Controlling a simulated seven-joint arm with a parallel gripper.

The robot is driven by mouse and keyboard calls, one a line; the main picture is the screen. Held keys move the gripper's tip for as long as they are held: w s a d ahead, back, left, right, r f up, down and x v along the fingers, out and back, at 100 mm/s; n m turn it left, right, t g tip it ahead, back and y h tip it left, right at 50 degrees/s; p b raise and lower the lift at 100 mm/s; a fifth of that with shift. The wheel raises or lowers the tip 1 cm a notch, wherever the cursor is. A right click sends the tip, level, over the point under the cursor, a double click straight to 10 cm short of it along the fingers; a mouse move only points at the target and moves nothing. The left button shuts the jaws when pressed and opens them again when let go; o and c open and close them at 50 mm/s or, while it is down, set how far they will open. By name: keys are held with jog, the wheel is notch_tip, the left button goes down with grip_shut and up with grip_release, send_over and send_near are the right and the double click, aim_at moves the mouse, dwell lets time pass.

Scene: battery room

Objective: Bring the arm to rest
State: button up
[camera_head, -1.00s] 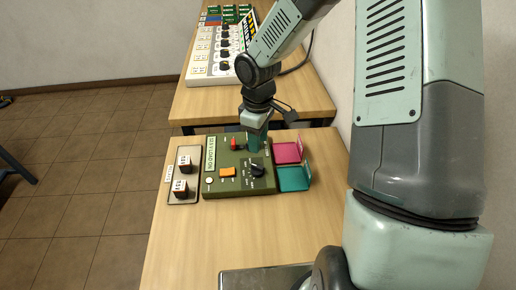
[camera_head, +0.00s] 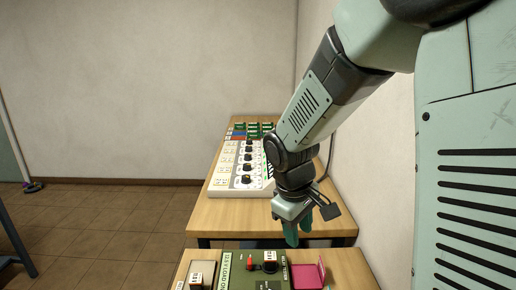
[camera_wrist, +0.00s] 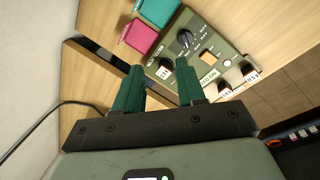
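My gripper (camera_head: 290,240) hangs above the back edge of the near table, behind the green device. In the wrist view its two green fingers (camera_wrist: 160,78) stand apart with nothing between them. The green device (camera_head: 231,277) shows only its back part in the head view. A dark block with a white label (camera_head: 269,262) stands on it beside a red part (camera_head: 249,261). The wrist view shows the same labelled block (camera_wrist: 164,71), a black knob (camera_wrist: 185,38) and an orange button (camera_wrist: 208,56), all clear of the fingers.
A pink tray (camera_head: 307,276) and a teal tray (camera_wrist: 157,10) lie beside the device. A white panel with several knobs (camera_head: 231,180) lies on the far table (camera_head: 218,215). The wall (camera_head: 375,150) is close on the right.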

jog(key=s+d+r+m+t, duration=0.1)
jog(key=s+r+m, duration=0.15)
jog(key=r, duration=0.25)
jog(key=s+d+r+m+t, duration=0.1)
jog(key=s+r, duration=0.3)
jog(key=r, duration=0.2)
jog(key=s+r+m+t+y, duration=0.1)
jog(key=s+r+m, duration=0.1)
jog(key=s, duration=0.4)
jog(key=s+r+m+t, duration=0.1)
jog(key=s+r+m, duration=0.1)
jog(key=s, duration=0.5)
jog(key=shift+s+r+m+y, duration=0.3)
jog(key=shift+m+y, duration=0.1)
jog(key=shift+m, duration=0.05)
jog(key=shift+d, duration=0.15)
